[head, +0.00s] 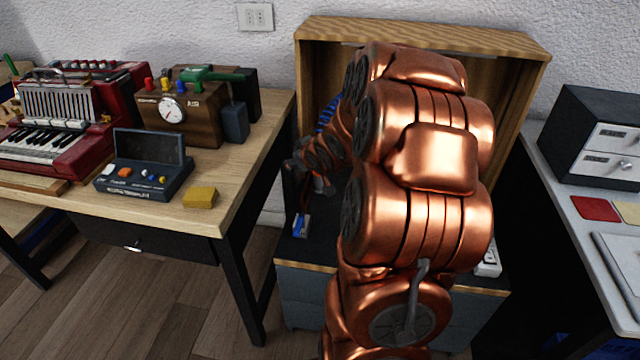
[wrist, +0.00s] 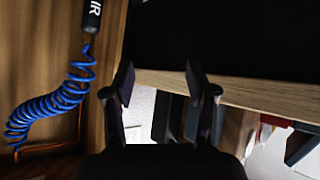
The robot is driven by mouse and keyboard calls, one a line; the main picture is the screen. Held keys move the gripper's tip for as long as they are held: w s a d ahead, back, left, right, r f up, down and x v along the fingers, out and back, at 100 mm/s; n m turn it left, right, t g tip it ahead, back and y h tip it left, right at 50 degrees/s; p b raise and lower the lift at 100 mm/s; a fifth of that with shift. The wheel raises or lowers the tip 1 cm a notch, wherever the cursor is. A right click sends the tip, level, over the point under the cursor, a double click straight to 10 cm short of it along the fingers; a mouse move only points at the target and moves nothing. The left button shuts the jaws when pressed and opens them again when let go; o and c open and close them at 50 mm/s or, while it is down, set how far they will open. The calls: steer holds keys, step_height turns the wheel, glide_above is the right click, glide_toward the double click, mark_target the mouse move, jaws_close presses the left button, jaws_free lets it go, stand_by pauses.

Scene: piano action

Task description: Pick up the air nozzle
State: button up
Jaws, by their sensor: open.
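In the wrist view, a dark cylinder (wrist: 92,16) with white letters ending in "IR" enters at the top left. I take it for the air nozzle; its upper end is out of frame. A blue coiled hose (wrist: 60,98) runs down from it along a wooden wall. In the head view part of the blue coil (head: 328,113) shows beside my arm, which hides the cylinder. My gripper (wrist: 158,72) is open and empty, with the cylinder up and left of its fingers, apart from them. In the head view my gripper (head: 318,182) is inside the cabinet's left side, partly hidden.
The wooden cabinet (head: 420,35) surrounds my arm. A table (head: 245,140) at left holds a red accordion (head: 75,125), a wooden gauge box (head: 180,125), a dark control box (head: 145,175) and a yellow block (head: 199,197). A small blue item (head: 301,225) lies on the cabinet's dark top.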

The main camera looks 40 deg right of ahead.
steer(key=s+d+f+t+b, duration=0.2)
steer(key=d+f+t+b, duration=0.6)
steer(key=d+f+b, duration=0.3)
steer(key=shift+m, duration=0.4)
steer(key=shift+w+d+r+b, duration=0.1)
steer(key=shift+w+d+b, duration=0.15)
steer(key=shift+w, duration=0.75)
steer(key=shift+w+d+r+b, duration=0.1)
steer(key=shift+w+d+b, duration=0.2)
steer(key=shift+w, duration=0.7)
steer(key=shift+w+d+r+b, duration=0.1)
steer(key=shift+w+d+b, duration=0.15)
steer(key=shift+w, duration=0.75)
steer(key=shift+w+d+r, duration=0.1)
steer(key=shift+w+d, duration=0.05)
steer(key=shift+w, duration=0.5)
steer(key=shift+c, duration=0.3)
jaws_close()
